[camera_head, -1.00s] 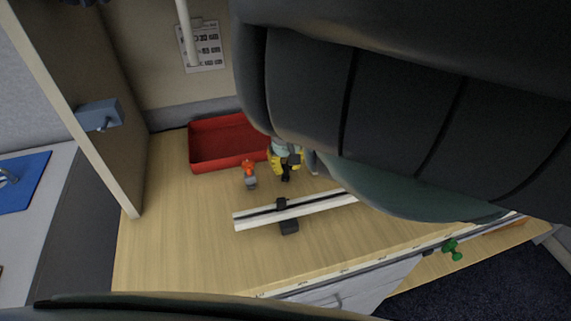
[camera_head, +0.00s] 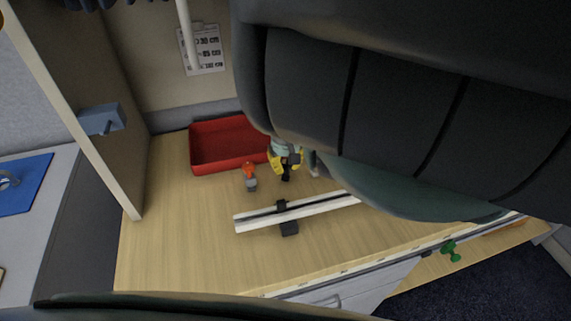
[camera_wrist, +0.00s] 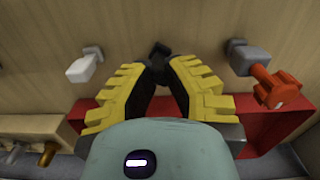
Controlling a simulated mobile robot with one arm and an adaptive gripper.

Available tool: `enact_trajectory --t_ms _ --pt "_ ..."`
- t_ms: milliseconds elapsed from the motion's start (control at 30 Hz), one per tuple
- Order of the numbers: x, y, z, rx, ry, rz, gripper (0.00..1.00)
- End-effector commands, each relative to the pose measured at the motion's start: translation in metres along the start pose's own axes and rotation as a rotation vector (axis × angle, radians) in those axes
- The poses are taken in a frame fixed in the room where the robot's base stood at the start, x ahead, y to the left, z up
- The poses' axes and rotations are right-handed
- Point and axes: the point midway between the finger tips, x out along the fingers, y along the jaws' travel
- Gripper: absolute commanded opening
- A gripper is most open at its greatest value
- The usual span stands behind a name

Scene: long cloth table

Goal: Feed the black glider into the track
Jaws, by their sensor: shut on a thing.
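My gripper (camera_wrist: 158,68) has yellow ribbed fingers, and its tips are shut on a small black piece (camera_wrist: 157,49), which looks like the black glider. In the head view my gripper (camera_head: 286,168) points down in front of the red tray, and the black piece shows at its tips. The track (camera_head: 250,219) is a pale rail with a dark slot, lying on the table nearer the front than my gripper. The gripper and piece are apart from it. My arm hides the track's right end.
A red tray (camera_head: 212,168) stands behind my gripper. A grey piece with an orange-red knob (camera_head: 249,172) stands to the left, and a white-and-grey piece (camera_wrist: 85,66) is on the other side. A green knobbed piece (camera_head: 451,251) is at the front right. The table's left front (camera_head: 175,250) is clear.

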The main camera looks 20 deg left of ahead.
Motion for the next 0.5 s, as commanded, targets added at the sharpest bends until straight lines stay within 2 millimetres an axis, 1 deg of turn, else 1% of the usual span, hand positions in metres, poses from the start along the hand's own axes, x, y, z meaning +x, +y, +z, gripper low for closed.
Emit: enact_trajectory --t_ms 33,500 --pt "-0.009 0.0 0.0 0.0 0.0 0.0 0.0" --pt "-0.044 0.0 0.0 -0.001 0.0 0.0 0.0"
